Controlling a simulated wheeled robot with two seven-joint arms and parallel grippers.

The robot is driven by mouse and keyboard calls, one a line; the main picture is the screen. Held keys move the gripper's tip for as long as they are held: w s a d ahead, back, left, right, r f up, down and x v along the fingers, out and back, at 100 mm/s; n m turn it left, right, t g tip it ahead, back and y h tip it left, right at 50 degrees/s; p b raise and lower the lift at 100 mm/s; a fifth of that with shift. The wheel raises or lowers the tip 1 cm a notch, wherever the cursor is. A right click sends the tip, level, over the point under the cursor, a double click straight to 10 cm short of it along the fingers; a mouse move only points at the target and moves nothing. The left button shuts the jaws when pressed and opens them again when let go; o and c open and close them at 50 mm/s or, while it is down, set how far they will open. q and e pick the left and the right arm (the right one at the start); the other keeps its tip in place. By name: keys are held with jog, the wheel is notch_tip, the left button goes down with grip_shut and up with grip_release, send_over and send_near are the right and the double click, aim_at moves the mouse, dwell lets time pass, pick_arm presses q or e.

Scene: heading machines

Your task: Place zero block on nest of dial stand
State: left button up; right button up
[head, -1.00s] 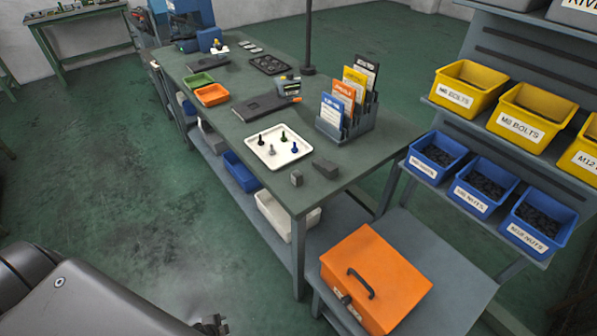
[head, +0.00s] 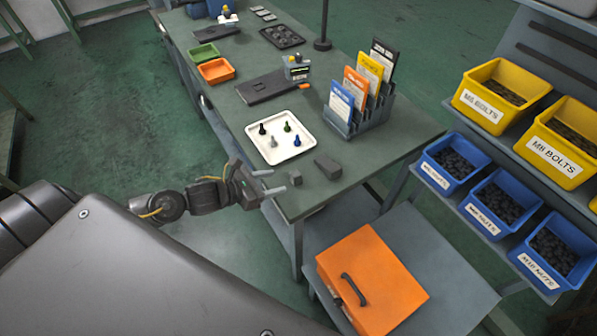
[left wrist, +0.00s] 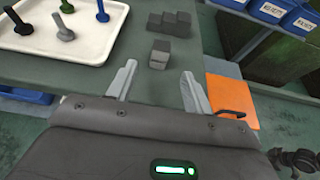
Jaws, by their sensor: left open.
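A small grey block (head: 295,180), which looks like the zero block, sits on the green table near its front corner. It also shows in the left wrist view (left wrist: 160,54), just beyond the fingertips. A larger dark grey stepped block (head: 328,167) lies behind it. My left gripper (head: 268,182) is open and empty at the table's front edge, with the small block in front of its fingers; its two fingers show apart in the left wrist view (left wrist: 158,88). I cannot tell surely which thing is the dial stand or where its nest is.
A white tray (head: 258,151) with several pegs lies beside the blocks. A card rack (head: 347,128), black case (head: 266,88) and green and orange trays stand farther back. An orange toolbox (head: 385,268) sits on a lower shelf. Bolt and nut bins fill the right.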

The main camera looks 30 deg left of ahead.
aim_at(300, 174)
pick_arm(q)
jog(key=x, duration=0.1)
jog(key=p+x, duration=0.1)
jog(key=x, duration=0.2)
jog(key=shift+w+d+r, duration=0.15)
jog(key=shift+d+r, duration=0.05)
jog(key=shift+d, duration=0.25)
jog(key=shift+w+d+f, duration=0.15)
jog(key=shift+w+f, duration=0.05)
jog(key=shift+w, duration=0.1)
jog(key=shift+f, duration=0.1)
jog(key=shift+w+p, duration=0.1)
jog(key=shift+p, duration=0.25)
jog(key=p+x, duration=0.1)
jog(key=x, duration=0.1)
jog(key=p+x, duration=0.1)
jog(key=shift+w+p, duration=0.3)
jog(key=shift+w, duration=0.25)
jog(key=shift+w+d+f, duration=0.2)
jog(key=shift+w+d, duration=0.05)
jog(key=shift+w, duration=0.1)
jog(key=shift+s, duration=0.1)
jog(key=c, duration=1.1)
grip_shut()
pick_arm(e)
notch_tip(300, 174, up, 5)
jog(key=shift+s+d+f, duration=0.1)
jog(key=shift+s+d, duration=0.05)
